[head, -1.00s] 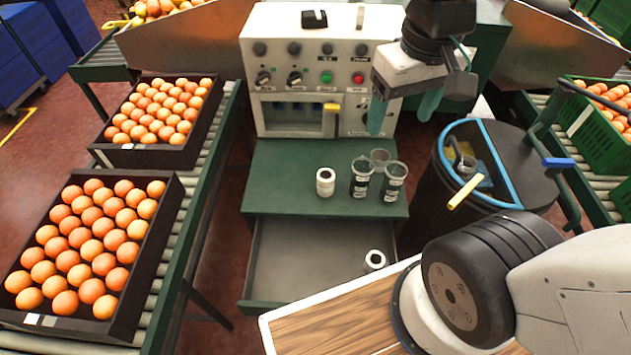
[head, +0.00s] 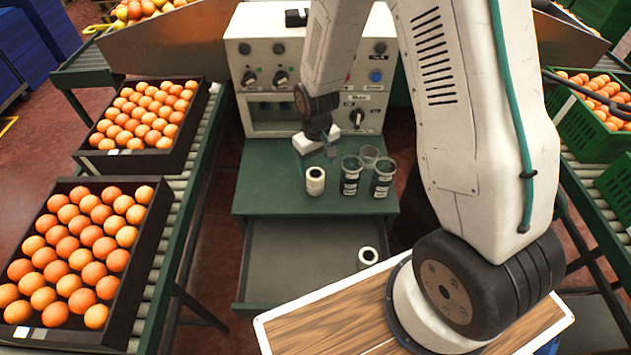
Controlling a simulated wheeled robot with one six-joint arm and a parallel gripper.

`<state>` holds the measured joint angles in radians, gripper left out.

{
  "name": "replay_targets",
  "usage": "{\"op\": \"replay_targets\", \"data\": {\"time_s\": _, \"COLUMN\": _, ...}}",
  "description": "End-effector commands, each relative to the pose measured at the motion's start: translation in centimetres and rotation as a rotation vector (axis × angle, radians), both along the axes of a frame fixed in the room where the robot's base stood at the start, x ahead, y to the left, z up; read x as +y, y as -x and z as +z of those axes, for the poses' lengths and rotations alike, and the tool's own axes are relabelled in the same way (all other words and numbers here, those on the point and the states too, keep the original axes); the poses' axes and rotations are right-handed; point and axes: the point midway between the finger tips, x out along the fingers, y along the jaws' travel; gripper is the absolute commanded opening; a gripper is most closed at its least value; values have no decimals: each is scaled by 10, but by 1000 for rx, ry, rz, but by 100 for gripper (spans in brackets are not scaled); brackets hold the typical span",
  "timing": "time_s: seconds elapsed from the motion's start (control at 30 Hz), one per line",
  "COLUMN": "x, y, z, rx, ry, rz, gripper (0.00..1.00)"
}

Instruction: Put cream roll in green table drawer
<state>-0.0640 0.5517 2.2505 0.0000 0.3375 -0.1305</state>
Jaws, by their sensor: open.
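The green table (head: 262,165) stands below the control panel, and its drawer (head: 290,250) is pulled open. One cream roll (head: 315,182) stands upright on the tabletop, left of several dark cups. A second cream roll (head: 368,257) sits in the drawer, near its right side. My gripper (head: 326,152) is open and empty, just behind and above the roll on the tabletop. Its fingers are small and mostly hidden in this view, and I cannot tell whether they touch the roll.
Dark cups (head: 351,176) stand close to the right of the tabletop roll. The control panel (head: 262,50) rises behind. Crates of oranges (head: 62,300) rest on the conveyor at left, and green crates (head: 590,130) stand at right. The left of the tabletop is clear.

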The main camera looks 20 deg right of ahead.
Motion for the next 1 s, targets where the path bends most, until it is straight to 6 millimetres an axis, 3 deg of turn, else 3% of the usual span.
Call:
{"op": "replay_targets", "data": {"time_s": 0.6, "x": 2, "y": -3, "z": -76, "rx": 4, "ry": 1, "rz": 2, "gripper": 72}}
{"op": "replay_targets", "data": {"time_s": 0.93, "x": 2, "y": -3, "z": -84, "rx": 1, "ry": 0, "rz": 2, "gripper": 72}}
{"op": "replay_targets", "data": {"time_s": 0.97, "x": 2, "y": -3, "z": -84, "rx": 1, "ry": 0, "rz": 2, "gripper": 69}}
{"op": "replay_targets", "data": {"time_s": 1.0, "x": 2, "y": -3, "z": -84, "rx": 1, "ry": 0, "rz": 2, "gripper": 58}}
